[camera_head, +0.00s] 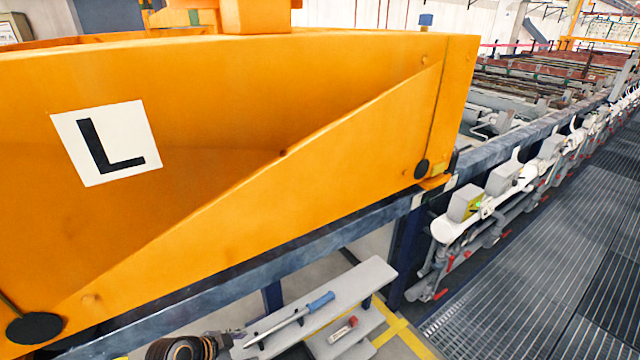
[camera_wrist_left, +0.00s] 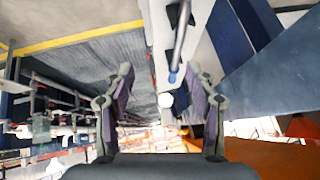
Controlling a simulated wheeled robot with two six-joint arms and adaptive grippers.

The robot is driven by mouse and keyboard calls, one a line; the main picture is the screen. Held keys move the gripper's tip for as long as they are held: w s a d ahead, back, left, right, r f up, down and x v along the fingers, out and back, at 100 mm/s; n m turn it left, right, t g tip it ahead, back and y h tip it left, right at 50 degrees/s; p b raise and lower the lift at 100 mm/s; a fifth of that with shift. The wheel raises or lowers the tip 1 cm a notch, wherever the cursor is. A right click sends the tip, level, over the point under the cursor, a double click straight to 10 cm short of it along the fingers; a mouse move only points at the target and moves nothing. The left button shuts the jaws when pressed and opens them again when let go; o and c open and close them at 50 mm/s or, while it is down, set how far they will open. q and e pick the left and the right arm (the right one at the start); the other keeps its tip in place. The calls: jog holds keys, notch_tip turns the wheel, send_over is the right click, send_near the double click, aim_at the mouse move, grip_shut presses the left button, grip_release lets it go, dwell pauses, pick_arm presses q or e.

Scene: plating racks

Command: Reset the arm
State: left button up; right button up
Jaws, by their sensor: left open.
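My left gripper (camera_head: 228,340) shows at the bottom edge of the head view, beside the left end of a grey step bench (camera_head: 366,286). In the left wrist view its two fingers stand apart with nothing held between them (camera_wrist_left: 160,78). A long tool with a blue handle (camera_head: 320,302) lies on the bench top, close to the gripper. A rod with a blue end, likely the same tool (camera_wrist_left: 178,50), shows beyond the fingers in the wrist view. My right gripper is in neither view.
A large orange beam marked L (camera_head: 300,180) fills the left and middle of the head view, above a blue-grey rail (camera_head: 300,258). A small red and white item (camera_head: 342,330) lies on the bench's lower step. Grating floor (camera_head: 540,270) is clear at the right.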

pick_arm(q)
jog(key=s+a+r+n+g+y, duration=0.1)
jog(key=s+a+r+n+y, duration=0.15)
jog(key=s+n, duration=0.4)
jog(key=s+a+r+n+g+y, duration=0.1)
jog(key=s+a+r+n+y, duration=0.15)
jog(key=s+n, duration=0.4)
notch_tip(320, 180, down, 27)
jog(key=s+a+m+g+b, duration=0.1)
jog(key=s+a+m+b, duration=0.1)
jog(key=s+b, duration=0.1)
jog(key=s+a+f+g+b, duration=0.1)
jog(key=s+f, duration=1.8)
jog(key=f, duration=0.1)
jog(key=shift+a+n+y+b, duration=0.3)
jog(key=shift+a+b, duration=0.05)
jog(key=shift+a, duration=0.05)
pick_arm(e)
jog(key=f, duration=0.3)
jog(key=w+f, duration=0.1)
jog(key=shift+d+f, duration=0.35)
